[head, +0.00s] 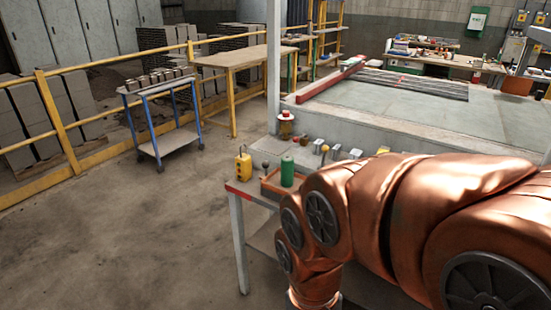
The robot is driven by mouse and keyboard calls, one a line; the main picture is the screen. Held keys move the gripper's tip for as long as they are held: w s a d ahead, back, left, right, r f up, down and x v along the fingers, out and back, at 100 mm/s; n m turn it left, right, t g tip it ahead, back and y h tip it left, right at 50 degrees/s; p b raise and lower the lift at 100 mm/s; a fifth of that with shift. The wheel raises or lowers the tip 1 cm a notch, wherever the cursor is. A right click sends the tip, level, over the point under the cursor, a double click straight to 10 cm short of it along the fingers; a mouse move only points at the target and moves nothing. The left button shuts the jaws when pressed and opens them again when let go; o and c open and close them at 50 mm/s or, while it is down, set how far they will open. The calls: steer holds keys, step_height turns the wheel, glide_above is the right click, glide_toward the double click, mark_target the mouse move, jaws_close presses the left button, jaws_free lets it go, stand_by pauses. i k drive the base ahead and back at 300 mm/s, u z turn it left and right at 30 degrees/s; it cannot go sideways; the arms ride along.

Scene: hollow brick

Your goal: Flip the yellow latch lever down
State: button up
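A small upright piece with a round yellow knob (325,150) stands on the workbench just left of my arm. It may be the latch lever, but it is too small to tell. Another small yellow piece (383,150) shows just above my arm, with its lower part hidden. A yellow box with dark spots (243,163) stands at the bench's left corner. My copper-coloured arm crosses the right side and bends down past the bench's front. My gripper is not in view; the arm runs out at the bottom edge.
The workbench (240,189) carries a green cylinder (287,171), an orange-red tray (269,185), a dark ball-topped piece (265,166) and several metal blocks. A blue trolley (175,143) and yellow railing stand left. The left floor is open.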

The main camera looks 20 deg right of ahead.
mark_target(325, 148)
steer(key=u, duration=0.5)
steer(key=i, duration=3.9)
steer(key=z, duration=4.45)
